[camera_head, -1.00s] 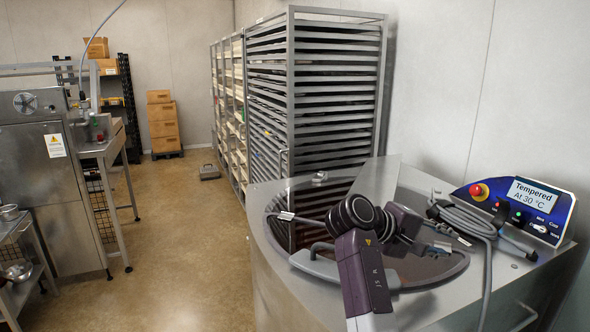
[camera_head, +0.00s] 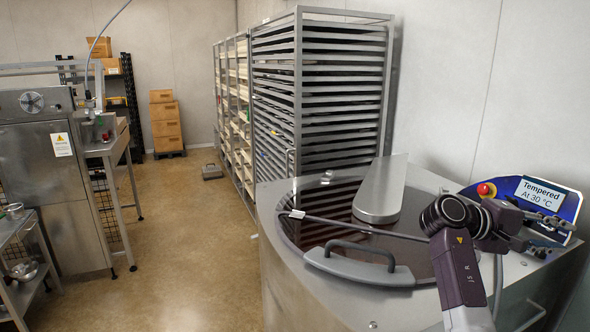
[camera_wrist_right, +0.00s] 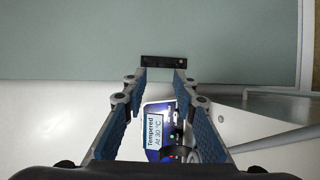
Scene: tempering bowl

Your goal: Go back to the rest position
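My right gripper (camera_head: 548,232) is at the right of the head view, close in front of the control panel (camera_head: 538,192), over the right side of the tempering machine. In the right wrist view my right gripper (camera_wrist_right: 163,84) has its two blue-padded fingers apart with nothing held between them. The panel's display (camera_wrist_right: 154,131) reads "Tempered At 30 °C" and shows between the fingers, beyond them. The tempering bowl (camera_head: 330,235) has a dark, shiny round top with a grey curved handle (camera_head: 360,262) at its front. My left gripper is not in view.
A rounded metal cover (camera_head: 382,192) stands over the bowl, and a thin rod (camera_head: 360,228) lies across it. Tall tray racks (camera_head: 320,95) stand behind. A steel machine (camera_head: 45,165) is at the left. The floor (camera_head: 190,240) between is mostly clear.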

